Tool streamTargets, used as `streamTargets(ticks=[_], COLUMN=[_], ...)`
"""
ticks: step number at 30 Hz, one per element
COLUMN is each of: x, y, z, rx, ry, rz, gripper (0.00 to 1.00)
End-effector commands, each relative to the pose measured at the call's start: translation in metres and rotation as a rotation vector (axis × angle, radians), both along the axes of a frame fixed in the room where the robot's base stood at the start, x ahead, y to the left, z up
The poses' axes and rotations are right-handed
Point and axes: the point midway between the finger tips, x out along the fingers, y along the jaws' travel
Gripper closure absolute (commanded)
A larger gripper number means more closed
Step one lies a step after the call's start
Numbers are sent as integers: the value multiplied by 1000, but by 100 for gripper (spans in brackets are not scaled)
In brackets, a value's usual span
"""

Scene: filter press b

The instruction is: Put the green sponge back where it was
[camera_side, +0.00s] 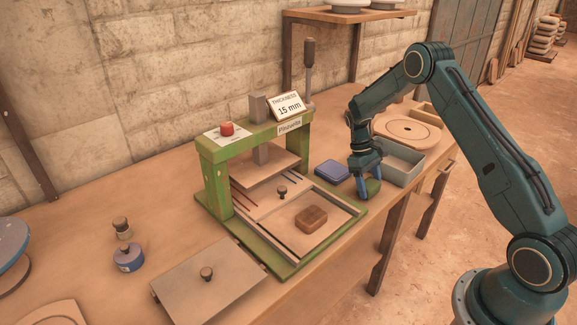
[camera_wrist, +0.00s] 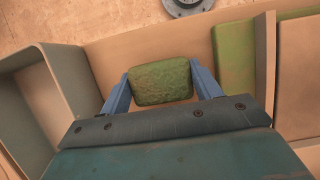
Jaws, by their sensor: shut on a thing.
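The green sponge (camera_wrist: 160,82) is between the two blue fingers of my gripper (camera_wrist: 160,88) in the wrist view, one finger at each side of it. My gripper is shut on it. In the side view the sponge (camera_side: 373,188) shows at the fingertips of my gripper (camera_side: 366,184), low over the bench near its front edge, between the press and the grey bin. I cannot tell whether the sponge touches the bench. A blue block (camera_side: 331,171) lies on the bench just left of the gripper in the side view.
The green press (camera_side: 212,175) stands left of the gripper, with a brown block (camera_side: 311,219) on its tray. The grey open bin (camera_side: 408,165) is close on the right. A round board (camera_side: 407,128) lies behind it. A flat plate (camera_side: 207,285) lies at the front left.

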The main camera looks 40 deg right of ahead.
Motion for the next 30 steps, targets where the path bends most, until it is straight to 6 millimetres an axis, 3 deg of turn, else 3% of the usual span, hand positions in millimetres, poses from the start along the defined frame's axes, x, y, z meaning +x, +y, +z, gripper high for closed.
streamTargets(ticks=[5,6,9,22,30], x=[0,0,0,1,11], y=[0,0,0,0,0], z=[-3,-3,-3,2,26], rx=[0,0,0,-1,-2], ry=[0,0,0,-1,-3], rz=[0,0,0,0,1], gripper=[55,29,15,15,15])
